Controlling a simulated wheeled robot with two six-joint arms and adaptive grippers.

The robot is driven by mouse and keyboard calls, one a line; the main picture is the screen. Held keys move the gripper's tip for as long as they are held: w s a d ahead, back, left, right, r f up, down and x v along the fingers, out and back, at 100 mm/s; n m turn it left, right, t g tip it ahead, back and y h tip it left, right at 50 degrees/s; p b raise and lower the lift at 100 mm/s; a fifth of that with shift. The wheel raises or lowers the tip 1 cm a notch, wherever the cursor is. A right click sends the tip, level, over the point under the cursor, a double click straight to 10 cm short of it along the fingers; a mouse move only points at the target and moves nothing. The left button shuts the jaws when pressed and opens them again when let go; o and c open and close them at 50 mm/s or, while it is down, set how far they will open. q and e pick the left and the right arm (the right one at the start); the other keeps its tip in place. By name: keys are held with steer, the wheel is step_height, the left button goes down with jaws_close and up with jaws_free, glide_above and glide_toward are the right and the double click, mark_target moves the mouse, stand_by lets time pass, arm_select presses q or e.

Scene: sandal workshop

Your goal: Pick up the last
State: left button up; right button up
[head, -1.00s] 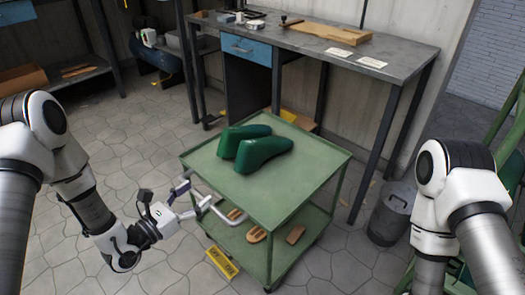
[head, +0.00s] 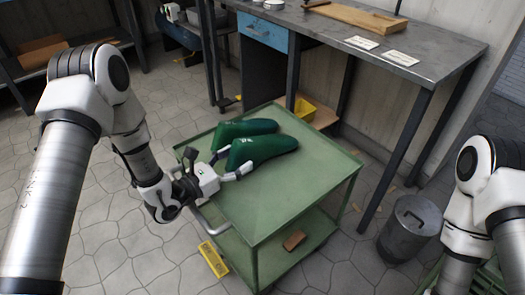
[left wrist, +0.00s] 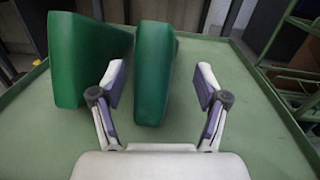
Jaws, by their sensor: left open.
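Two green shoe lasts lie side by side on the top of the green cart (head: 300,185). The near last (head: 268,147) and the far last (head: 245,129) also show in the left wrist view, the near one (left wrist: 153,75) at centre and the far one (left wrist: 82,58) to its left. My left gripper (head: 232,163) is open and empty at the left end of the near last. In the left wrist view its fingers (left wrist: 161,85) are spread, with the near last ahead, nearer the left finger. Whether they touch it I cannot tell. My right gripper is out of view.
The workbench (head: 440,62) stands behind the cart, with a wooden board (head: 352,18) and paper cards on it. A metal bin (head: 408,228) stands right of the cart. A wooden piece (head: 294,240) lies on the lower shelf. The cart top's right part is clear.

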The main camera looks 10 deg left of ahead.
mark_target(247, 150)
arm_select(q)
steer(key=b+x, duration=0.1)
steer(key=x, duration=0.3)
steer(key=shift+w, duration=0.4)
steer(key=shift+r, duration=0.1)
steer(key=shift+c, duration=0.7)
steer(key=c, duration=1.1)
steer(key=shift+r, duration=0.15)
